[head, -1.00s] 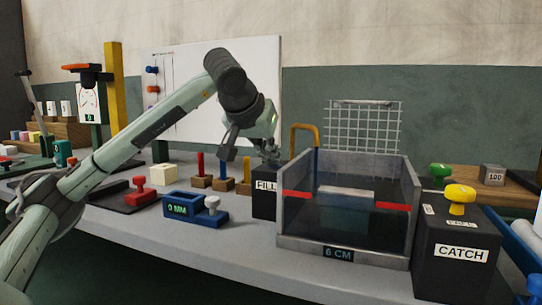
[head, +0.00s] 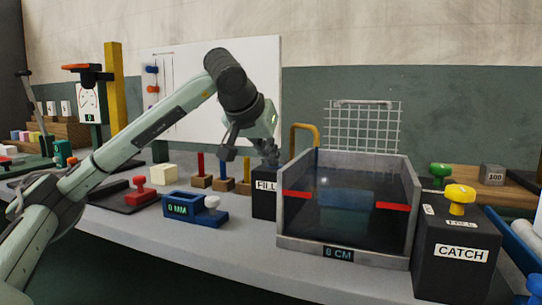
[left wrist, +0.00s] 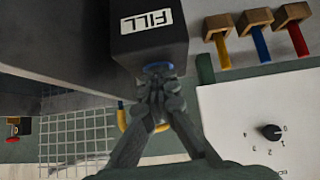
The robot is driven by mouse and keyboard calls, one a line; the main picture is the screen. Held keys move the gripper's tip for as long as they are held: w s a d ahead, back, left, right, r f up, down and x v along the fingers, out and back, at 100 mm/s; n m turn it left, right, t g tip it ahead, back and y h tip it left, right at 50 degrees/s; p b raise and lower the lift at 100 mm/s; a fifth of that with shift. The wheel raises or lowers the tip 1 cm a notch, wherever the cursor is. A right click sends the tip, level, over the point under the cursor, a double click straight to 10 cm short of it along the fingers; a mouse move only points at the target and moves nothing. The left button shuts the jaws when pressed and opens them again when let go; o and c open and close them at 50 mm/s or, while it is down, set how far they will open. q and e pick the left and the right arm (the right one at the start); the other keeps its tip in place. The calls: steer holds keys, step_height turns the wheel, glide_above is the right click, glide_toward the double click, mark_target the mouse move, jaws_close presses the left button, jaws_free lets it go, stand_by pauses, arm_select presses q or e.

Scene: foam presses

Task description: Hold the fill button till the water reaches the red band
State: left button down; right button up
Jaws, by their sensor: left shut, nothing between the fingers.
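The black box labelled FILL (head: 265,184) stands left of the clear-fronted tank (head: 346,254). My left gripper (head: 270,160) is shut and empty, pointing down at the top of this box. In the left wrist view its fingertips (left wrist: 157,88) are at the blue fill button (left wrist: 158,67), apparently touching it and partly hiding it. The tank holds dark water (head: 310,222), with a block (head: 346,208) under its surface. The red band (head: 297,193) runs along the tank walls; the water looks close to it, but I cannot tell the exact gap. The display (head: 338,255) reads 8 CM. My right gripper is out of view.
A black CATCH box (head: 455,255) with a yellow knob (head: 460,198) stands right of the tank. A yellow hooped handle (head: 304,137) and a wire grid (head: 365,127) are behind it. A blue gauge (head: 190,209) and a red stamp (head: 140,192) lie to the left.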

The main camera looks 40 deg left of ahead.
arm_select(q)
steer(key=shift+s+d+f, duration=0.1)
steer(key=shift+s+f, duration=0.05)
steer(key=shift+f, duration=0.3)
steer(key=v, duration=0.8)
steer(key=shift+r, duration=0.45)
